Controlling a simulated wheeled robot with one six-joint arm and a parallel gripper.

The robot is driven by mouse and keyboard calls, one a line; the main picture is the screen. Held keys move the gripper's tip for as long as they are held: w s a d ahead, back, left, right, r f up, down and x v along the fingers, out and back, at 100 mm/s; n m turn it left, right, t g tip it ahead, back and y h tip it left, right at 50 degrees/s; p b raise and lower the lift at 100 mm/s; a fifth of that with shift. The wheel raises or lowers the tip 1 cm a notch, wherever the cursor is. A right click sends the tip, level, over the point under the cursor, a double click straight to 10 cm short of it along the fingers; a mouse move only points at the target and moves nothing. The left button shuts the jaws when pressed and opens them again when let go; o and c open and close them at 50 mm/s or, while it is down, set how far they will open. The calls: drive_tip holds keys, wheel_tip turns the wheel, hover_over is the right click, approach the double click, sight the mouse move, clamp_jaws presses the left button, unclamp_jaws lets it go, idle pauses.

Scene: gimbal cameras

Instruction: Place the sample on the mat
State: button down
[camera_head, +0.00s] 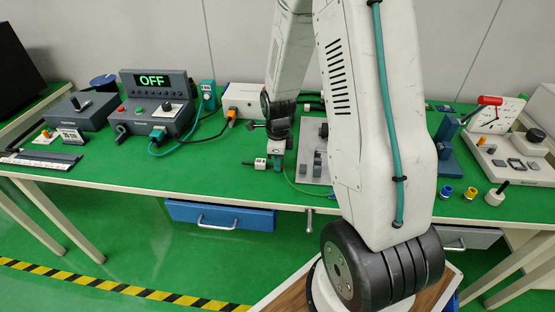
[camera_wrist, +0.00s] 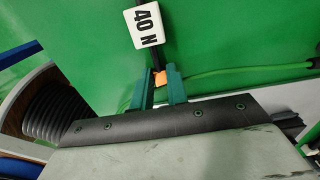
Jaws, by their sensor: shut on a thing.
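My gripper (camera_head: 276,160) is low over the green tabletop, near the table's front middle. In the wrist view its two teal fingers (camera_wrist: 164,92) are shut on a small orange piece (camera_wrist: 160,78). A black rod runs from this piece towards a white block marked 40 N (camera_wrist: 144,26). The white block also shows beside the fingers in the head view (camera_head: 260,163). I cannot tell which of these is the sample, or whether they touch the table. No mat is clearly identifiable.
A grey console reading OFF (camera_head: 158,103) stands left of my gripper. A white box (camera_head: 243,101) stands behind it. A grey panel with black knobs (camera_head: 314,152) is just right. A red-handled tool (camera_head: 489,101) and small cylinders are farther right. Green tabletop (camera_head: 215,160) is clear left of the gripper.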

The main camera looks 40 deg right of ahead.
drive_tip(key=shift+s+d, duration=0.1)
drive_tip(key=shift+d, duration=0.15)
drive_tip(key=c, duration=1.4)
unclamp_jaws()
drive_tip(key=shift+f, duration=0.1)
wheel_tip(320, 180, up, 12)
drive_tip(key=s+a+r+n, duration=0.8)
drive_tip(key=a+r+n, duration=0.1)
drive_tip(key=r+n, duration=0.3)
drive_tip(key=s+a+r+n, duration=0.1)
drive_tip(key=s+a+n, duration=0.1)
drive_tip(key=s+n, duration=0.2)
drive_tip(key=s+a+r+n, duration=0.2)
drive_tip(key=s+n, duration=0.3)
drive_tip(key=n, duration=0.1)
drive_tip(key=s+a+r+n+t, duration=0.1)
drive_tip(key=s+a+n, duration=0.1)
drive_tip(key=s+n, duration=0.3)
drive_tip(key=shift+s+r, duration=0.2)
drive_tip(key=shift+r, duration=0.15)
